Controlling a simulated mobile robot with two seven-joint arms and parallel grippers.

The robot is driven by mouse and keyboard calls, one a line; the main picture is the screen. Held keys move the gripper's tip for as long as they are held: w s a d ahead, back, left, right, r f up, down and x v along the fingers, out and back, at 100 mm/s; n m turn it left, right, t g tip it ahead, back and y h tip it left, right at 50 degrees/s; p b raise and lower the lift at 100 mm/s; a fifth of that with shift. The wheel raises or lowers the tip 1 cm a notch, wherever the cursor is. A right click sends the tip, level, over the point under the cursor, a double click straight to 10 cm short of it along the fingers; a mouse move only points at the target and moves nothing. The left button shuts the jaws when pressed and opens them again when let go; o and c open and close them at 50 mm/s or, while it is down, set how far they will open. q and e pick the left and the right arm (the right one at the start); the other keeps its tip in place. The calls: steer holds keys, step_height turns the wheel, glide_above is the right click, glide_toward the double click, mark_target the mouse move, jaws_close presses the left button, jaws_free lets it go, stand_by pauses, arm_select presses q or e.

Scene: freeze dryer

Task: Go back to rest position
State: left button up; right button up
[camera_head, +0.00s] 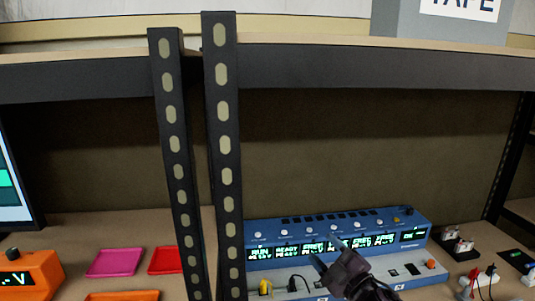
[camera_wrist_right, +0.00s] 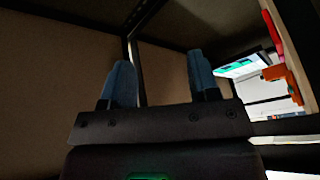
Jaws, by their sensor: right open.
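My right gripper (camera_head: 328,255) shows at the bottom of the head view, in front of the blue control panel (camera_head: 392,221) with its lit displays and knobs. In the right wrist view, the gripper (camera_wrist_right: 160,85) has its two blue fingers wide apart with nothing between them. I cannot tell from the head view whether it touches the panel. My left gripper is not in view.
Pink (camera_head: 117,262) and red (camera_head: 165,260) trays lie on the bench. An orange meter (camera_head: 35,276) and a monitor (camera_head: 14,180) stand at left. Small switches (camera_head: 458,244) sit at right.

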steer(key=s+d+f+m+g+h, duration=0.1)
steer(key=s+d+f+m+h, duration=0.35)
steer(key=f+m, duration=0.2)
steer(key=s+d+f+m+g+h, duration=0.1)
steer(key=s+d+f+m+h, duration=0.4)
steer(key=f, duration=0.3)
steer(key=s+d+f+m+g+h, duration=0.1)
steer(key=s+d+f+m, duration=0.1)
steer(key=s+f, duration=0.4)
steer(key=s+d+f+m+g+h, duration=0.1)
steer(key=s+f, duration=0.4)
steer(key=s, duration=0.7)
steer(key=shift+s+d+f+m+g, duration=0.35)
steer(key=shift+d+m+g, duration=0.45)
steer(key=shift+d, duration=0.1)
steer(key=shift+c, duration=0.2)
